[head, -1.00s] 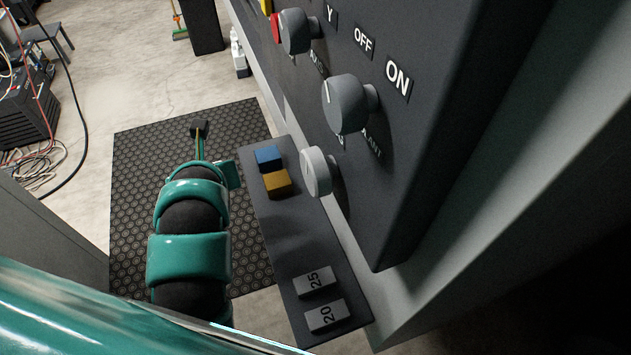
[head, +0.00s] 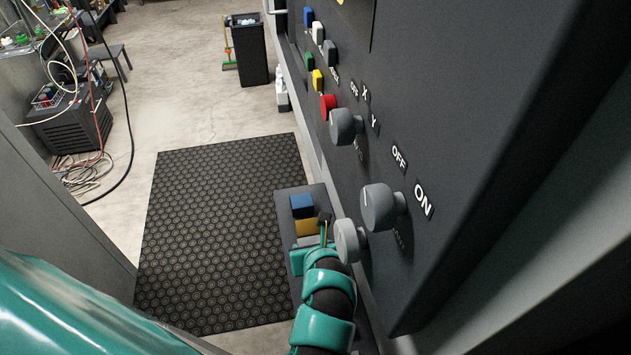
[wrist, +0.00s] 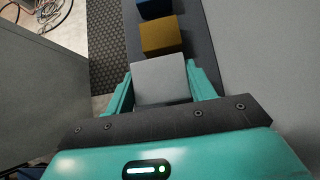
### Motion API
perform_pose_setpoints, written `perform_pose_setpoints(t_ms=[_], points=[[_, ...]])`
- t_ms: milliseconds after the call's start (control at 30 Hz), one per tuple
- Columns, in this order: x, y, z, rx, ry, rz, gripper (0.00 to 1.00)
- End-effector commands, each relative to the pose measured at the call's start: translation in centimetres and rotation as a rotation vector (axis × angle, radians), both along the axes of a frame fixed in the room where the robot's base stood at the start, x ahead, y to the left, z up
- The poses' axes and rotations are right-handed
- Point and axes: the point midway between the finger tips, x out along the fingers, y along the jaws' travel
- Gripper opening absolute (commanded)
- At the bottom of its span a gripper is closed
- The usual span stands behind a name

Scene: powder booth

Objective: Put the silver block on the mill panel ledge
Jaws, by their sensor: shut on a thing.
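The silver block (wrist: 160,80) is between the teal fingers of my gripper (wrist: 162,88), which is shut on it. In the head view the silver block (head: 308,241) shows only in part, beside my gripper (head: 310,255). It is at the mill panel ledge (head: 286,212), close to the gold block and in line with it. I cannot tell whether it rests on the ledge or is just above it. The gold block (head: 307,228) and the blue block (head: 302,205) sit on the ledge beyond it. My arm hides the near part of the ledge.
The dark control panel (head: 440,150) rises right of the ledge. A grey knob (head: 348,240) sticks out very near my gripper. A black floor mat (head: 220,230) lies to the left. A grey wall (head: 60,210) stands at the far left.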

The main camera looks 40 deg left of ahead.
Motion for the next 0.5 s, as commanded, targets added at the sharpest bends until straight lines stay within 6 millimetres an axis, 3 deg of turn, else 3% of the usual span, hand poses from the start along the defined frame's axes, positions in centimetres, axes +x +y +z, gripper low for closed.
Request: perform_pose_setpoints(t_ms=[167, 500], points=[[0.3, -0.6, -0.6, 0.0, 0.0, -0.001, 0.19], [0.4, -0.6, -3.8, 0.0, -0.001, 0.001, 0.19]])
